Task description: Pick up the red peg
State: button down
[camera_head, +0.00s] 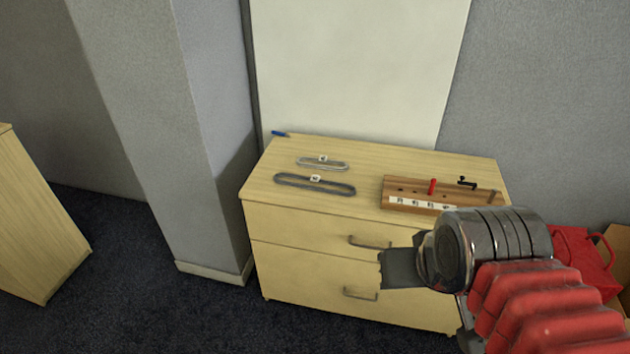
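The red peg (432,186) stands upright in a brown wooden block (410,187) on top of a light wood drawer cabinet (365,164). A black piece (467,182) with a bent shape and a greyish peg (494,196) are on the same block, to the right of the red peg. My gripper (398,268) is a dark flat shape at the end of my arm, in front of the cabinet's drawers and lower in the picture than the block. It appears apart from the peg. Its fingers cannot be told apart.
Two looped belts, one pale (322,164) and one dark grey (314,185), lie left of the block. A blue item (280,134) lies at the back left corner. Drawer handles (370,243) stick out in front. A red bag (585,262) is at right. Dark carpet (160,315) is clear at left.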

aim_at(433, 182)
jog(key=k, duration=0.65)
jog(key=z, duration=0.5)
jog(key=i, duration=1.3)
